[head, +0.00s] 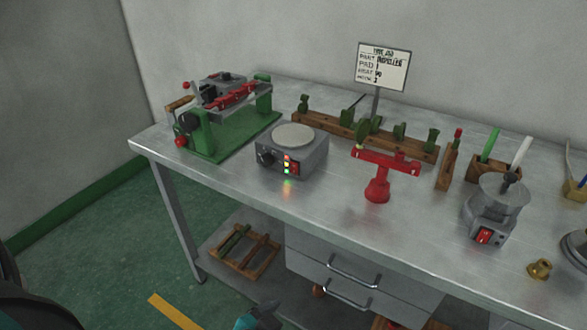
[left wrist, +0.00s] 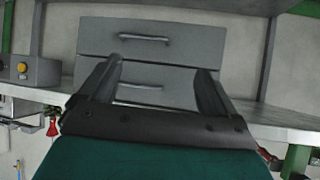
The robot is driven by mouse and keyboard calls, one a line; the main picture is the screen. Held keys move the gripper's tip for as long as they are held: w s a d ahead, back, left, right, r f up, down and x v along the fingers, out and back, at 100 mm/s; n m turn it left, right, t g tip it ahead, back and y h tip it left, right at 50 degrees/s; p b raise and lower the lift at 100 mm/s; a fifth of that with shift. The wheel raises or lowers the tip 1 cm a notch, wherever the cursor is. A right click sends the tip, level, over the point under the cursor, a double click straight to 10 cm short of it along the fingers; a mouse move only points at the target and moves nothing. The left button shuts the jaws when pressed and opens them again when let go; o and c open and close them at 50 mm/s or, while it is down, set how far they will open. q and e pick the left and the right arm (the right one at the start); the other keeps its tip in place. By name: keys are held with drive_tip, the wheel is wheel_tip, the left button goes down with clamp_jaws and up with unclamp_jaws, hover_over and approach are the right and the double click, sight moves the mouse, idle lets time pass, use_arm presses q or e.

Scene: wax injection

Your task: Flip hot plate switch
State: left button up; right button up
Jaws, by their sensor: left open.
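The hot plate (head: 308,158) is a grey box with a pale round top, standing on the metal bench left of centre in the head view. Its front face has a dark knob, small lit red, yellow and green lights, and a small red switch (head: 294,168); I cannot tell the switch's position. My left gripper (left wrist: 160,66) is open and empty in the left wrist view, facing grey drawers. In the head view a teal part of mine shows at the bottom edge, low in front of the bench and well apart from the hot plate. My right gripper is not seen.
A green clamp machine (head: 205,135) stands left of the hot plate, a red stand (head: 377,188) right of it. A wooden rack (head: 340,131) and sign (head: 383,68) are behind. A grey pot with a red switch (head: 485,236) is farther right. The bench front before the hot plate is clear.

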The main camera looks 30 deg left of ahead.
use_arm(q)
drive_tip(key=shift+c, duration=0.5)
clamp_jaws()
idle(0.4)
idle(0.9)
